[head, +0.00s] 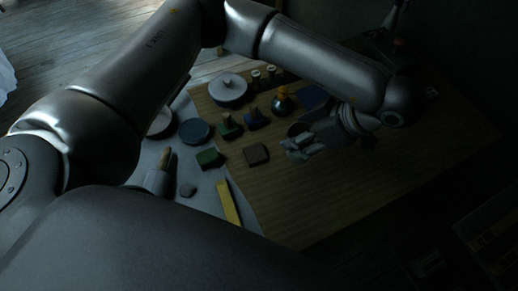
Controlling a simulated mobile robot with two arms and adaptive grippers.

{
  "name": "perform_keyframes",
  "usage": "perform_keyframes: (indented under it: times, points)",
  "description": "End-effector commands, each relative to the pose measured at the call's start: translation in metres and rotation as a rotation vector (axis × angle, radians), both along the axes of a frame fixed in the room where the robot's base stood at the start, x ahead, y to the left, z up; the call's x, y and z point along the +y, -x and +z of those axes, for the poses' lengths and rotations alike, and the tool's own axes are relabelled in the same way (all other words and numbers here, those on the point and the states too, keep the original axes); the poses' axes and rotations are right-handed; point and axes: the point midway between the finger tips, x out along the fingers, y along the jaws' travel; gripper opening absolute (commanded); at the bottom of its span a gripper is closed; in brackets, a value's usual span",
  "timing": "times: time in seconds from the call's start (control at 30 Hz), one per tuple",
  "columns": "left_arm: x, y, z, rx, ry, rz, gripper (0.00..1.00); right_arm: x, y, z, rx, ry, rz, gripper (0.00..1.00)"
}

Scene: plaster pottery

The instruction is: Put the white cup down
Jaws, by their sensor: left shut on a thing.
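My left gripper (299,148) is over the wooden table, right of the brown block. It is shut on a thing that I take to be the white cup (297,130). Only a dim, rounded, dark-looking part of it shows behind the fingers. The fingers and the poor light hide the rest, so I cannot tell its tilt or whether it touches the table. My right gripper is not in view.
A wooden table (350,190) has bare room at its front and right. Left of the gripper are a brown block (256,154), a green block (209,158), a blue disc (194,131) and a white lidded round piece (228,89). A yellow bar (229,204) lies in front.

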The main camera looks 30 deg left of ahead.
Motion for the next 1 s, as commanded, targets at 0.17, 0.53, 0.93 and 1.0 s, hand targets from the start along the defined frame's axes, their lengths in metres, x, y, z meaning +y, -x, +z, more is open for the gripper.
perform_keyframes:
  times: [0.17, 0.53, 0.93, 1.0]
  points:
    - [-0.002, 0.004, -0.004, -0.001, 0.002, 0.160, 0.31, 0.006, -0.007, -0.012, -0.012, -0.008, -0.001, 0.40]
    - [0.049, -0.046, -0.034, 0.002, 0.002, 0.192, 0.31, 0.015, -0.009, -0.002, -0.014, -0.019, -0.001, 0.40]
    - [0.087, -0.088, -0.089, 0.000, 0.002, 0.184, 0.31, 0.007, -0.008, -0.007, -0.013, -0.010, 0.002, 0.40]
    - [0.088, -0.090, -0.092, 0.000, 0.003, 0.182, 0.31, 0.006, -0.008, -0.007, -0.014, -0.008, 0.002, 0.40]
